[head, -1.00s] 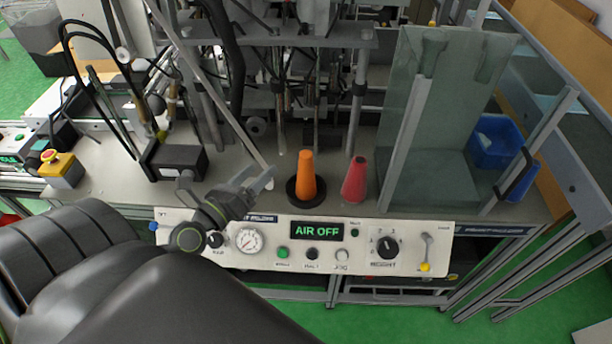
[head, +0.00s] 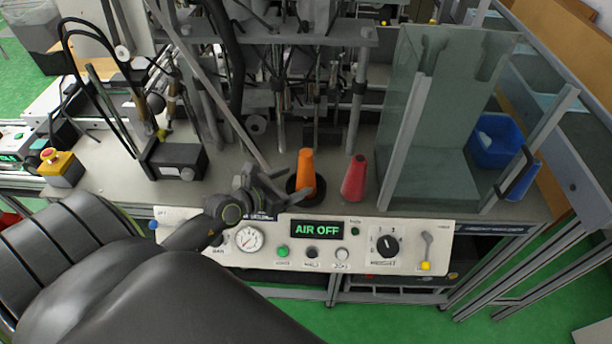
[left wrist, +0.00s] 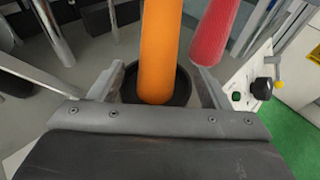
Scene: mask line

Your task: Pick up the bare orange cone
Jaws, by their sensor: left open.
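The orange cone (head: 306,172) stands upright on a round black base (head: 294,188) on the grey bench, near the front panel. In the left wrist view the orange cone (left wrist: 160,50) rises between the two fingers, with its black base (left wrist: 181,88) around its foot. My left gripper (head: 280,184) is open at the cone's left side. In the left wrist view the left gripper (left wrist: 158,90) has a finger on each side of the cone. I cannot tell whether either finger touches it. My right gripper is not in view.
A red cone (head: 354,178) stands close to the right of the orange one and also shows in the left wrist view (left wrist: 214,34). A clear guard (head: 428,120) stands further right, with a blue bin (head: 495,140) beyond. The control panel (head: 205,218) runs along the front.

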